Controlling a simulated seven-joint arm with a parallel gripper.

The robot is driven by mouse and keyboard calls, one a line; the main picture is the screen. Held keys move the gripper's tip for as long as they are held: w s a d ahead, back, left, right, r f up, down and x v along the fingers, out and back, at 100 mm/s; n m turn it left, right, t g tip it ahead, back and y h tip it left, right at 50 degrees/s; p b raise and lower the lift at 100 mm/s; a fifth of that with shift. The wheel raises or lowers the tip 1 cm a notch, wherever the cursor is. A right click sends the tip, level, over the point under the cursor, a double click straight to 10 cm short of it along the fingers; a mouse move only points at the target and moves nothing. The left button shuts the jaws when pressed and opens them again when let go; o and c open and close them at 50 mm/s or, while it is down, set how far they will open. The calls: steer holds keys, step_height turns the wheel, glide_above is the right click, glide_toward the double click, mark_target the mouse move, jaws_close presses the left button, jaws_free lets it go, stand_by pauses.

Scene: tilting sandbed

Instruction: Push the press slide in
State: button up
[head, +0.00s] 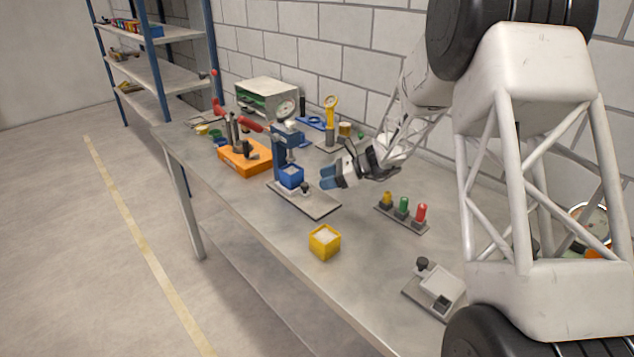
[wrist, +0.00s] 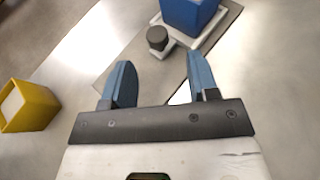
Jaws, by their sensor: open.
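The press (head: 281,143) has a blue frame with a round dial on top and a grey base plate (head: 318,206). A blue block (head: 291,175) sits low at the front of the press, and also shows in the wrist view (wrist: 190,12). It rests on a light slide (wrist: 205,36) with a dark round knob (wrist: 157,38) at its near end. The knob shows small in the head view (head: 305,187). My gripper (head: 326,176) is open and empty, to the right of the block. In the wrist view the knob lies beyond and between my fingertips (wrist: 157,72), apart from them.
A yellow box (head: 324,242) with a pale top stands near the front table edge. Yellow, green and red pegs (head: 403,207) stand right of the press. A small fixture (head: 435,287) is at the near right. An orange tool base (head: 245,158) is left of the press.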

steer(key=shift+v, duration=1.1)
steer(key=shift+s+r, duration=0.3)
steer(key=shift+s, duration=0.1)
steer(key=s+d+r+n+h, duration=0.2)
steer(key=s+r+n, duration=0.15)
steer(key=s, duration=0.45)
steer(key=s+d+r+n+h, duration=0.2)
steer(key=s+r, duration=0.3)
steer(key=s, duration=0.3)
steer(key=s+d+r+n+h, duration=0.2)
steer(key=s+d+r+n, duration=0.15)
steer(key=s, duration=0.45)
steer(key=s+d+r+n+t+h, duration=0.1)
steer(key=s+d+n+h, duration=0.2)
steer(key=s, duration=1)
steer(key=s+d+r+n+t+h, duration=0.1)
steer(key=s+d+n+h, duration=0.3)
steer(key=s, duration=0.9)
steer(key=d+n, duration=0.1)
steer(key=d, duration=0.2)
steer(key=shift+s+r+n+t+h, duration=0.25)
steer(key=shift+r+n+t+h, duration=0.05)
steer(key=shift+r+n, duration=0.1)
steer(key=shift+c, duration=0.3)
